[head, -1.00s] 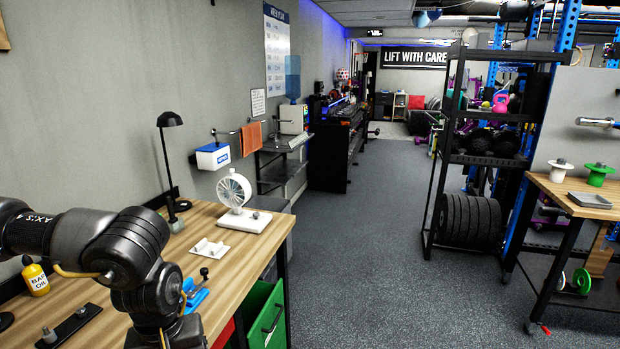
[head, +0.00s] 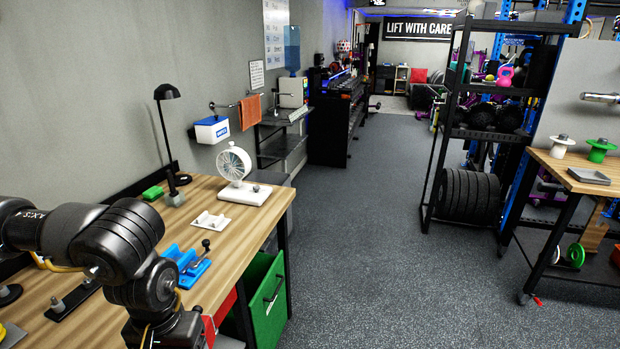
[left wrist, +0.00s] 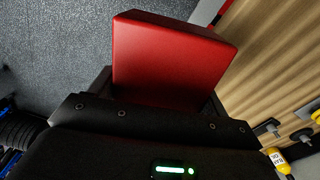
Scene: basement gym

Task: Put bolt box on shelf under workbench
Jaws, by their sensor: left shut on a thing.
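The bolt box (left wrist: 170,65) is red with flat faces and fills the middle of the left wrist view. My left gripper (left wrist: 158,95) is shut on it; its fingers are mostly hidden behind the box and the black gripper body. The held box is over the grey floor beside the wooden workbench (head: 240,215). The under-bench shelf is mostly hidden. My right gripper is not in view.
A green bin (head: 265,310) with a black handle sits under the bench. A blue clamp tool (head: 187,265), a white fan (head: 235,165) and a black lamp (head: 166,92) stand on the bench top. The floor (head: 380,240) to the right is clear up to the black rack (head: 470,140).

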